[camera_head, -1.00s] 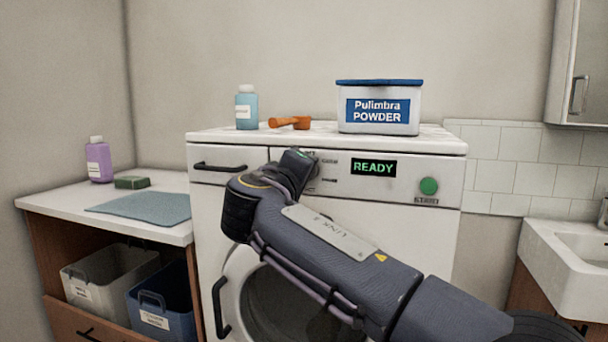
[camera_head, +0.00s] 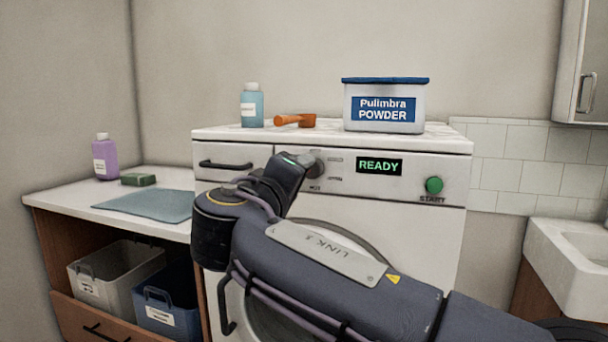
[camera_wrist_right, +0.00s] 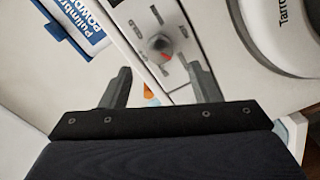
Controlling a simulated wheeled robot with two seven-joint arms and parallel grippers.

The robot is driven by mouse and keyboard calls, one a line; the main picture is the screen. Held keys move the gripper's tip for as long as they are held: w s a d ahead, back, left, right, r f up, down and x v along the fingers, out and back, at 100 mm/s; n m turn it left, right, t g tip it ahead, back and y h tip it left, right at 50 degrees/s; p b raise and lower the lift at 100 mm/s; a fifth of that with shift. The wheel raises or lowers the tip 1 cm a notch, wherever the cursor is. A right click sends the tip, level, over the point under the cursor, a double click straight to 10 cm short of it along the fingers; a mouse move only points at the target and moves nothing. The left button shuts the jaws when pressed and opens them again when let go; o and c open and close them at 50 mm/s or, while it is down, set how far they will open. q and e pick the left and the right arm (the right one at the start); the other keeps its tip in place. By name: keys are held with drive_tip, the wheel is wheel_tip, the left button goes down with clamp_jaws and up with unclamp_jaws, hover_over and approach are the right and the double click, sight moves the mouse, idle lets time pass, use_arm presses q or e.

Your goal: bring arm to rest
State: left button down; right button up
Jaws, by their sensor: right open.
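My right arm reaches across the head view from the lower right, in front of the washing machine (camera_head: 420,230). Its gripper is hidden there behind the wrist. In the right wrist view my right gripper (camera_wrist_right: 160,88) is open, its two fingers apart with nothing between them. Beyond the fingers is the machine's dial (camera_wrist_right: 159,46) with a red mark; in the head view the dial (camera_head: 316,163) is partly behind my wrist. The display (camera_head: 379,166) reads READY beside a green start button (camera_head: 434,185). My left gripper is not in view.
On the machine stand a powder box (camera_head: 385,106), an orange scoop (camera_head: 296,120) and a blue bottle (camera_head: 252,105). The left counter holds a purple bottle (camera_head: 106,157), a green sponge (camera_head: 138,179) and a cloth (camera_head: 146,205). Two bins sit below. A sink (camera_head: 570,260) is at right.

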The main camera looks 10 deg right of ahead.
drive_tip(key=shift+s+a, duration=0.25)
drive_tip(key=shift+s, duration=0.15)
drive_tip(key=s+d+f+g+y, duration=0.2)
drive_tip(key=d+f+g+y, duration=0.15)
drive_tip(key=d+f, duration=0.7)
drive_tip(key=s+d+f+m+g+y, duration=0.1)
drive_tip(key=s+d+f+g+y, duration=0.15)
drive_tip(key=s+f, duration=0.35)
drive_tip(key=s+d+f+m+g+y, duration=0.1)
drive_tip(key=s+d+f+g, duration=0.15)
drive_tip(key=s+f, duration=0.45)
drive_tip(key=s+a+f+m+y, duration=0.3)
drive_tip(key=s+a+f, duration=0.1)
drive_tip(key=s+f, duration=0.3)
drive_tip(key=s+a+f+m+y, duration=0.3)
drive_tip(key=s+f+y, duration=0.1)
drive_tip(key=s+f, duration=0.3)
wheel_tip(320, 180, up, 28)
drive_tip(key=p, duration=2.8)
drive_tip(key=shift+w+a+g, duration=0.15)
drive_tip(key=shift+g, duration=0.3)
